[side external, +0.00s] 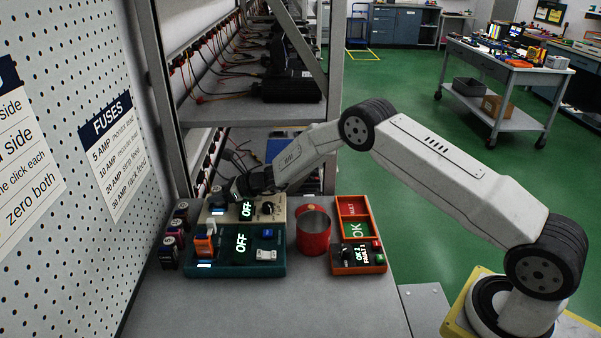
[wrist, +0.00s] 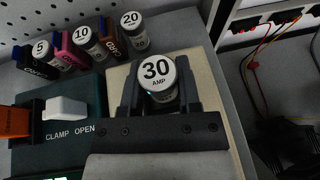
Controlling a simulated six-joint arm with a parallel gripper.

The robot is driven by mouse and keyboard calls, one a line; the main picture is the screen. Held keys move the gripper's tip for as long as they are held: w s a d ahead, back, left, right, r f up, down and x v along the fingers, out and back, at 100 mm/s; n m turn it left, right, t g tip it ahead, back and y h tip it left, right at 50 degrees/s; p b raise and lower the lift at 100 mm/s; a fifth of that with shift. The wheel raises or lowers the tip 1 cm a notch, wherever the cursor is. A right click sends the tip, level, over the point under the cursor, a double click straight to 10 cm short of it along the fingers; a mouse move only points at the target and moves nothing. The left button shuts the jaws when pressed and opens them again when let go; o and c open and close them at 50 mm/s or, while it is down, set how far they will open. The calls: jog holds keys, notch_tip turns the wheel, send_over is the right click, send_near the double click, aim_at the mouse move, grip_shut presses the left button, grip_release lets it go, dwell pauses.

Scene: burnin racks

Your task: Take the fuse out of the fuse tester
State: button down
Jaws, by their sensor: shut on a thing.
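The fuse, a grey cylinder with a white cap marked 30 AMP (wrist: 157,72), is between the two dark fingers of my gripper (wrist: 158,84) in the wrist view. My gripper is shut on it. Below it is a beige unit (wrist: 118,75), probably the fuse tester; I cannot tell whether the fuse still sits in a socket. The fuse is not clear in that view.
A teal unit (side external: 222,262) with an OFF display, orange block (side external: 204,246) and white lever (wrist: 66,108) stands in front. Several capped fuses, including 10 (wrist: 82,36) and 20 (wrist: 131,20), line the left. A red can (side external: 313,240) and orange-edged tray (side external: 372,218) stand right.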

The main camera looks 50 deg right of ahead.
jog(key=shift+r, duration=0.15)
jog(key=shift+r, duration=0.45)
jog(key=s+d+r, duration=0.1)
jog(key=s+r, duration=1)
jog(key=s, duration=0.3)
jog(key=shift+r, duration=0.4)
jog(key=shift+d, duration=0.1)
